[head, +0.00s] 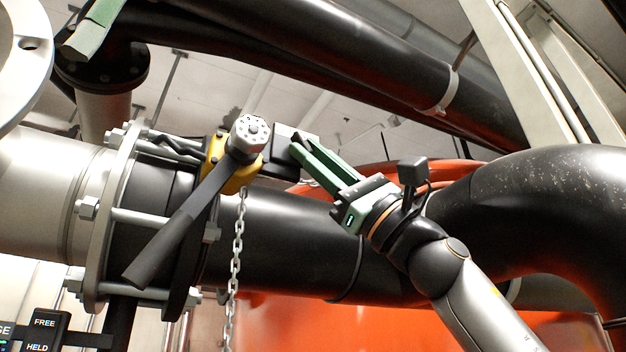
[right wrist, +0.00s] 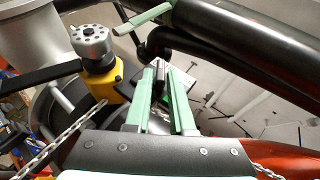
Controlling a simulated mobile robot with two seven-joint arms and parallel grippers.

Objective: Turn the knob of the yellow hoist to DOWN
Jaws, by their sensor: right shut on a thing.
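The yellow hoist (head: 228,168) hangs beside the flanged pipe joint, with a round grey wheel (head: 249,133) on its front and a long dark lever (head: 178,228) slanting down left. A grey-and-black box (head: 282,152) sits on its right side. My right gripper (head: 298,146) has its green fingers at this box and is shut on the knob there, which the fingers mostly hide. The hoist also shows in the right wrist view (right wrist: 103,88), left of the fingers (right wrist: 166,82). I cannot read any marks or the knob's setting.
A chain (head: 237,255) hangs below the hoist. A black pipe (head: 290,235) runs close behind my right gripper, with an orange tank (head: 290,318) beyond. A FREE/HELD panel (head: 45,330) is at lower left.

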